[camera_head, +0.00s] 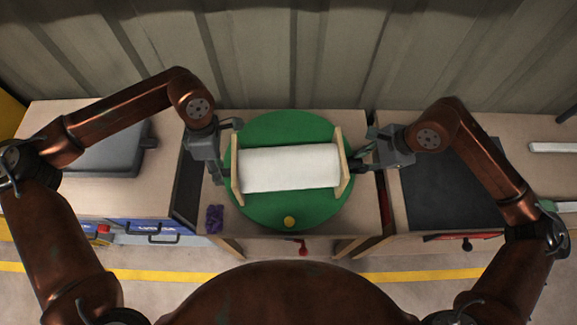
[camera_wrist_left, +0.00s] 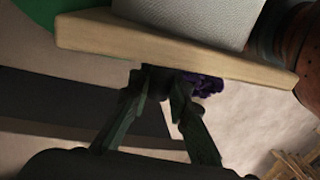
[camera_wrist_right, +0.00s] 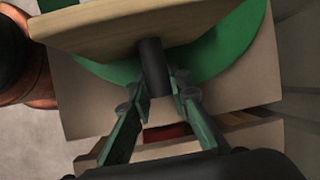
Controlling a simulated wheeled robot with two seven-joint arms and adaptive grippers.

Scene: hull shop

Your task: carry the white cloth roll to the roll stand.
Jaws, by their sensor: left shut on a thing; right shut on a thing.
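The white cloth roll (camera_head: 289,168) lies level between two upright pale wooden end boards (camera_head: 344,160), over a round green surface (camera_head: 290,124). My left gripper (camera_head: 222,170) is at the left board and my right gripper (camera_head: 362,165) at the right board. In the right wrist view, the fingers (camera_wrist_right: 157,88) are shut on a dark peg (camera_wrist_right: 152,62) that sticks out of the board. In the left wrist view, the fingers (camera_wrist_left: 162,82) close on a dark stub under the board (camera_wrist_left: 170,50), partly hidden. I cannot tell whether the boards touch the green surface.
A yellow ball (camera_head: 290,222) is at the green disc's front edge. A purple cloth (camera_head: 214,218) lies on the bench at front left. A grey case (camera_head: 100,152) is on the left bench, and a black mat (camera_head: 450,185) on the right bench. Gaps separate the benches.

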